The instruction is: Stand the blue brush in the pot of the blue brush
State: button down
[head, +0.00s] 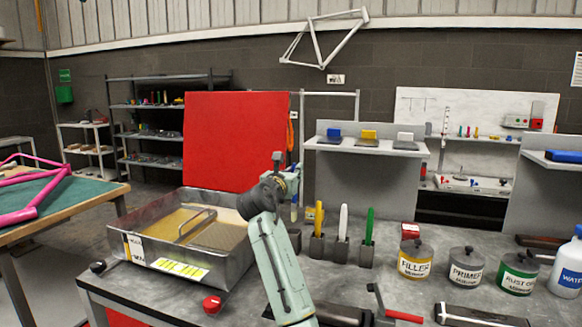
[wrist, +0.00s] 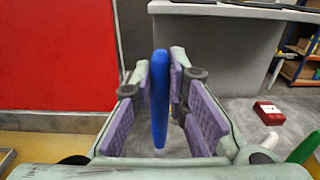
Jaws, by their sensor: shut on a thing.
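The blue brush (wrist: 159,98) stands upright between the purple pads of my gripper (wrist: 166,110) in the wrist view, and the gripper is shut on it. In the head view my gripper (head: 292,182) is at the left end of the row of brush pots, and a bit of the blue brush (head: 294,213) shows below it. A dark pot (head: 295,238) at that end is mostly hidden behind my arm. I cannot tell whether the brush's lower end is inside or above it.
Pots with a yellow brush (head: 318,216), a white brush (head: 343,222) and a green brush (head: 369,226) stand just right. A metal tray (head: 232,275) is on the left. Labelled tins, including the filler tin (head: 415,260), and a red box (head: 410,231) are farther right.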

aim_at(293, 201)
notch_tip(293, 201, down, 2)
jog(key=shift+f, duration=0.15)
jog(key=shift+w+f, duration=0.1)
jog(key=shift+f, duration=0.6)
jog(key=shift+f+b, duration=0.3)
jog(key=shift+f, duration=1.5)
jog(key=shift+f+b, duration=0.35)
jog(key=shift+f, duration=0.35)
jog(key=c, duration=1.5)
grip_release()
